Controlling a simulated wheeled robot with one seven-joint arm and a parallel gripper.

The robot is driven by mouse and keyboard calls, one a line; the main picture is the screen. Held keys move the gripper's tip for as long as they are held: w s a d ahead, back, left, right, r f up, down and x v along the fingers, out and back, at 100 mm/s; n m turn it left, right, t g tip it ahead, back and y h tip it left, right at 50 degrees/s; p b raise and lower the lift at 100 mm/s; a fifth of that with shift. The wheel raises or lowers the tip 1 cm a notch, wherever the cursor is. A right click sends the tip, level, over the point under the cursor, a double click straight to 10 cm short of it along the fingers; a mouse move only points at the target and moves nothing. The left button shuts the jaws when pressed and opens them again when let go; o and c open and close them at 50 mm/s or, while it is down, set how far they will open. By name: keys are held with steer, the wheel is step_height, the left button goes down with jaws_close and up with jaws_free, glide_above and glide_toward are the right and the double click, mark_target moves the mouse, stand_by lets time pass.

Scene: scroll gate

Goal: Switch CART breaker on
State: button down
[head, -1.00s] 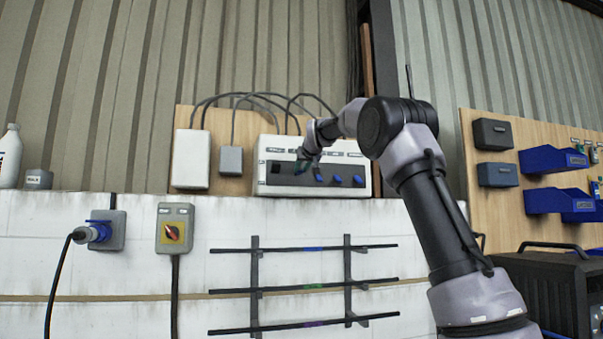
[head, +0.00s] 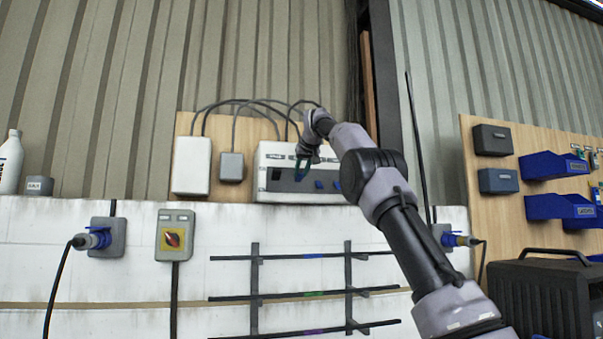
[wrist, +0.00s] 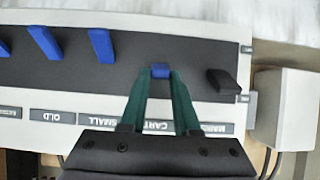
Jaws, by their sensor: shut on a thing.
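The breaker box (head: 268,153) is a white case with a dark switch strip on the wall board. In the wrist view its labels appear upside down, and the CART label (wrist: 154,126) lies between my green fingers. My gripper (wrist: 161,76) is shut on the blue CART breaker lever (wrist: 160,71), with a fingertip on each side. The lever looks short and end-on, unlike the longer blue levers to its left. In the head view my gripper (head: 302,170) is in front of the box and hides the CART lever.
A black MAIN lever (wrist: 222,82) is close on the right in the wrist view. The blue SMALL lever (wrist: 101,44) is on the left. A white box (head: 191,165) and a grey box (head: 231,167) stand left of the breaker box, with cables looping above.

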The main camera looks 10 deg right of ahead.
steer(key=shift+r, duration=0.1)
stand_by(0.3)
steer(key=c, duration=0.6)
jaws_free()
steer(key=shift+c, duration=0.2)
steer(key=v, duration=1)
steer(key=shift+s+r, duration=0.15)
steer(key=shift+s, duration=0.15)
steer(key=shift+d, duration=0.1)
